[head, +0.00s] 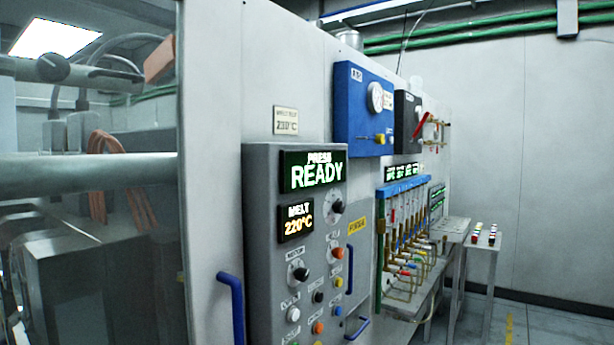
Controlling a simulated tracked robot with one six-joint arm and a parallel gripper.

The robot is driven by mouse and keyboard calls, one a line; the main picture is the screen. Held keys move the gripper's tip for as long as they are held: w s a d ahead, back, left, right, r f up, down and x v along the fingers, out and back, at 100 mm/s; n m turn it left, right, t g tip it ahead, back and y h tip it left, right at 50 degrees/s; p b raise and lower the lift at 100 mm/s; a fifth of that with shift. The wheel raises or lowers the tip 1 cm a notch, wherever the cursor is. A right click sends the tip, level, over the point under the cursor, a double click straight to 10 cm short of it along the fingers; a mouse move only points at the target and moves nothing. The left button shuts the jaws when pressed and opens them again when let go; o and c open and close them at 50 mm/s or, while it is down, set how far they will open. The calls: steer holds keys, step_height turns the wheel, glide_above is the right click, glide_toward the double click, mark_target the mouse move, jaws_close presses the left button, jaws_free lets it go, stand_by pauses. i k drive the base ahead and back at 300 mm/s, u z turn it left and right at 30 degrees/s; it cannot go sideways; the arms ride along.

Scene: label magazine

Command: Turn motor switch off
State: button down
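A grey control panel (262,230) stands in the middle of the head view. On its left column sits a black rotary switch (300,273) on a pale round plate, with a small label above that seems to read MOTOR. Its setting is too small to tell. A second black rotary knob (336,207) sits higher on the right. The panel's upper display (313,171) reads PRESS READY, and the lower display (296,218) reads MELT 220°C. My gripper is not in view.
Coloured buttons (318,327) sit below the switch. A blue handle (232,305) stands out left of the panel. A blue box with a gauge (363,110) and a rack of hoses (405,235) are further right. Open floor (545,325) shows at the lower right.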

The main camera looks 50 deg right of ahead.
mark_target(301, 274)
steer(key=u, duration=0.55)
steer(key=k, duration=1.35)
steer(key=z, duration=1.5)
steer(key=i, duration=0.6)
steer(key=u, duration=0.05)
